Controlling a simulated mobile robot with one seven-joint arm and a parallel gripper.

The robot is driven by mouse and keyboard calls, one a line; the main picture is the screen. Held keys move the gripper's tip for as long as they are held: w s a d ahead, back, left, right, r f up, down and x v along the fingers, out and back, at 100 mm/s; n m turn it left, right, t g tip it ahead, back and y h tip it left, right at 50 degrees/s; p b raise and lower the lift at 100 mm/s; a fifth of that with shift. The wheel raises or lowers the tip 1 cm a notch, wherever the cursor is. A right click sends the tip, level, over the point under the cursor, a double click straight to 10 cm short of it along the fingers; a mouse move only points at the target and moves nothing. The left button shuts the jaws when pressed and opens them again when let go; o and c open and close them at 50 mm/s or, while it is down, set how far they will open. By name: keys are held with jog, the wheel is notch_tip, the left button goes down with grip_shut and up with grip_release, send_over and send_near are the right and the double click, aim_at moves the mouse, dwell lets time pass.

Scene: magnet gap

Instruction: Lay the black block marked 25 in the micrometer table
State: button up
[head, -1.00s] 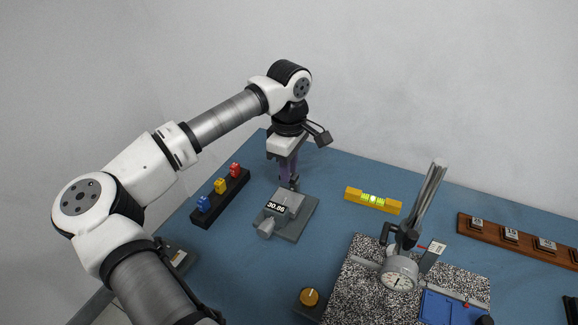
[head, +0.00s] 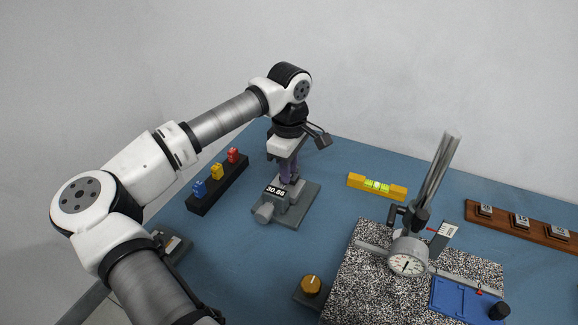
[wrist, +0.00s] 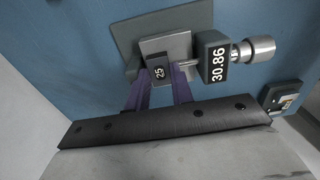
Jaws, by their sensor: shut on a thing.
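The black block marked 25 (wrist: 158,69) is between the purple fingers of my gripper (wrist: 160,84), which is shut on it. The micrometer table (head: 300,214) is a grey plate with a metal seat and a display reading 30.86; it also shows in the wrist view (wrist: 124,36). In the wrist view the block overlaps the metal seat, beside the display. In the head view my gripper (head: 289,179) is right at the table's back part, and the block is mostly hidden there. I cannot tell whether the block touches the seat.
A black rack (head: 205,203) with blue, yellow and red pieces lies left. A yellow level (head: 357,181) lies right. A speckled plate (head: 350,290) with a dial gauge stand (head: 407,263) is at front right. A knob (head: 311,285) sits in front; a wooden rack (head: 497,224) is far right.

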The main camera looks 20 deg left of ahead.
dwell(0.5)
jog(key=o, duration=1)
jog(key=shift+r, duration=0.1)
jog(key=shift+w, duration=0.15)
jog(key=c, duration=0.5)
jog(key=shift+r+p, duration=1.2)
jog(key=shift+r, duration=1)
